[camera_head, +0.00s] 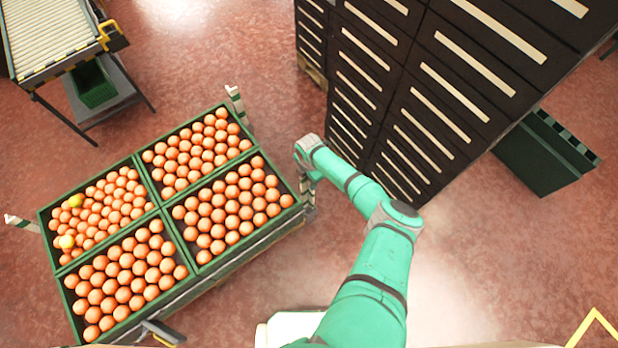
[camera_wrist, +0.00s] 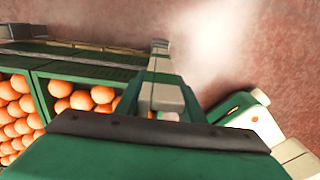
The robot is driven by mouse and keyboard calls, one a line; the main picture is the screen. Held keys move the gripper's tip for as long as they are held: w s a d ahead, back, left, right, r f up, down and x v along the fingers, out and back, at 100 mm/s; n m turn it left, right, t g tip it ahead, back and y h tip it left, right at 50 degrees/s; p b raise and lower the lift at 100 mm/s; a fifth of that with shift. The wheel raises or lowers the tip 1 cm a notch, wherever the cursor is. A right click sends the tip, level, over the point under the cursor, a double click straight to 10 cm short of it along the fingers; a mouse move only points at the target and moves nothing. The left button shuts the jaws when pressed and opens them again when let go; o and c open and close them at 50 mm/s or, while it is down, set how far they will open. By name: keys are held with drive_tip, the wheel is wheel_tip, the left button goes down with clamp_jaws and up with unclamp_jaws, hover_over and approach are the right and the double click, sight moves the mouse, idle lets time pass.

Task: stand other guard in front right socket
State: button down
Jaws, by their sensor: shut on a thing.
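A striped pale-and-green guard is in my gripper (camera_head: 308,178), at the right corner of the orange cart in the head view. My gripper is shut on it and hides much of it. The guard (camera_wrist: 161,94) shows in the middle of the wrist view, beyond the green gripper body, beside the crates. Its lower end and the socket are hidden, so I cannot tell whether it is seated. Another guard (camera_head: 236,98) stands at the cart's far corner, and a similar one (camera_head: 20,222) sticks out at the left corner.
The cart carries green crates (camera_head: 163,212) full of oranges, with a few yellowish fruits at left. A dark drawer cabinet (camera_head: 400,90) stands behind my arm. A roller conveyor (camera_head: 50,35) is at upper left and a green bin (camera_head: 545,150) at right. Open floor surrounds the cart.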

wheel_tip(320, 180, down, 7)
idle(1.0)
drive_tip(key=shift+f, duration=0.1)
drive_tip(key=c, duration=1.1)
unclamp_jaws()
wheel_tip(320, 180, up, 11)
wheel_tip(320, 180, up, 7)
idle(0.8)
